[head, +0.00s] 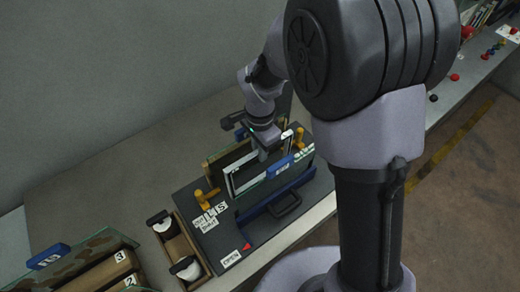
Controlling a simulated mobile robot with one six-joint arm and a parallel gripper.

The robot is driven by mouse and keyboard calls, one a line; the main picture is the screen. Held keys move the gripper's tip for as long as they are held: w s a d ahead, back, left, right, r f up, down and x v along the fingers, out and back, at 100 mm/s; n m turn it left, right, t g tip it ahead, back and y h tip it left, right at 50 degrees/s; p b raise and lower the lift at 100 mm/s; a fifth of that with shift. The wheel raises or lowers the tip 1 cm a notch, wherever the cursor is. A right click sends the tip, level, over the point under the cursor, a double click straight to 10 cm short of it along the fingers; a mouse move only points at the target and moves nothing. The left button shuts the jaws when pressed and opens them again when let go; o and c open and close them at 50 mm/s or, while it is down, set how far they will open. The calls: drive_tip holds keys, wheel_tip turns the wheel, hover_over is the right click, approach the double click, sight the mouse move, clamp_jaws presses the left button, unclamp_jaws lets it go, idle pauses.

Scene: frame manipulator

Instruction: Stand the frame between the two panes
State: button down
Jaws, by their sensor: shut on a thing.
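My gripper (263,153) reaches down from above at the dark board (205,223) and is shut on the top of a thin upright white-edged frame (231,182). A clear greenish pane (303,165) with a blue tag (280,168) stands in front of the frame. Behind it stands a dark panel with a wood-coloured edge (207,172), which may be the other pane. The frame looks upright and roughly parallel to the pane. My gripper hides part of the frame's top, and its lower edge is hidden too, so I cannot tell whether it touches the board.
Yellow posts (299,139) stand at the ends of the panes. A dark handle (285,205) and a red marker (247,246) lie at the board's front. A wooden tray (179,247) with two rollers and numbered slabs (107,267) stand at the left. My arm covers the right.

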drive_tip(key=c, duration=1.3)
unclamp_jaws()
wheel_tip(320, 180, up, 17)
drive_tip(key=p, duration=0.5)
drive_tip(key=s+d+f+n+t+b, duration=0.1)
drive_tip(key=s+d+n+t+b, duration=0.1)
drive_tip(key=s+b, duration=0.2)
drive_tip(key=s+d+f+n+t+y+b, duration=0.1)
drive_tip(key=s+d+f+n+t+b, duration=0.1)
drive_tip(key=s+b, duration=0.3)
drive_tip(key=s+d+f+n+t+y+b, duration=0.1)
drive_tip(key=s+d+b, duration=0.3)
drive_tip(key=s, duration=0.4)
drive_tip(key=shift+s+d+f+n+t+b, duration=0.1)
drive_tip(key=shift+f+n+t+b, duration=0.15)
drive_tip(key=shift+f+n, duration=0.15)
drive_tip(key=shift+s+d+f+n+t+b, duration=0.15)
drive_tip(key=shift+f+n+b, duration=0.1)
drive_tip(key=shift+n, duration=0.25)
